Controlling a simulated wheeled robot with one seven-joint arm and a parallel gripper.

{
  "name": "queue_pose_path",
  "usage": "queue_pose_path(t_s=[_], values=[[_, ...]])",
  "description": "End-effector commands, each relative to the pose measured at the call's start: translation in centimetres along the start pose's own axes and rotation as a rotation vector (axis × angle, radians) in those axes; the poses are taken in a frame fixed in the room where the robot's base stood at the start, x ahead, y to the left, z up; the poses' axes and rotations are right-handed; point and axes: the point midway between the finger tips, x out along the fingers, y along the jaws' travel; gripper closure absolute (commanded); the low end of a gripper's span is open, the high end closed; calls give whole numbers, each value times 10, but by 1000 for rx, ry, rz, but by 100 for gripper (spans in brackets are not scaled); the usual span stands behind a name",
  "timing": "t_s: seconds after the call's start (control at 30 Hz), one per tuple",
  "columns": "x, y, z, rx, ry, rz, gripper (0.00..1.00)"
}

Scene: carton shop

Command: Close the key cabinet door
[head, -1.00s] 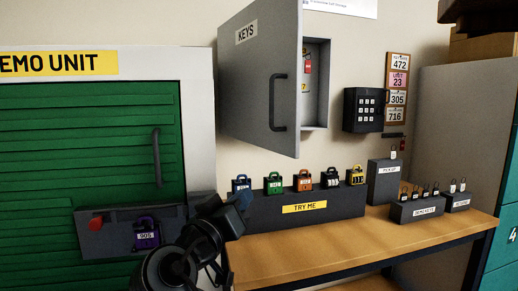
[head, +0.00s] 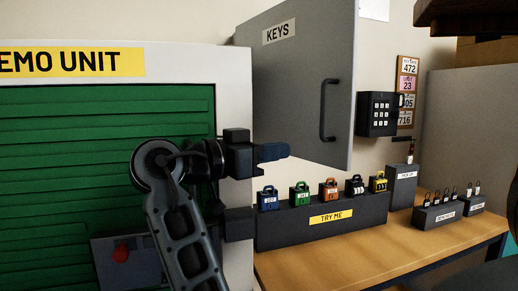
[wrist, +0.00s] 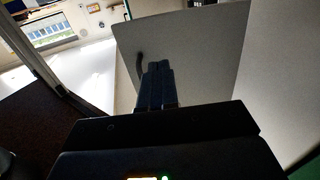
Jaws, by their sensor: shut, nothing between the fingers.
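The key cabinet door (head: 300,75) is a grey panel with a "KEYS" label and a dark bar handle (head: 326,110). It stands swung out from the wall and hides the cabinet's inside in the head view. My gripper (head: 274,152) is shut and empty, left of the door's lower part, on the labelled side. In the wrist view, my fingers (wrist: 157,86) point towards the grey door (wrist: 200,50), with the handle (wrist: 139,66) just left of them. I cannot tell whether they touch the door.
A black keypad box (head: 377,114) hangs on the wall right of the door. Below, a dark "TRY ME" stand (head: 290,225) with several coloured padlocks sits on the wooden bench (head: 350,260). A green shutter unit (head: 70,190) is at the left.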

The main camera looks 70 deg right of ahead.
Motion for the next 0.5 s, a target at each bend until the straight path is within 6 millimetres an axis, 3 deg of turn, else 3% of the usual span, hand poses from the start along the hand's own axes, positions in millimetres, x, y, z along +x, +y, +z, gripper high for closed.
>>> queue_pose_path(t_s=[0.2, 0.5], values=[[44, 0, -2, -2, 0, 3, 100], [80, 0, -1, -1, 1, -1, 100]])
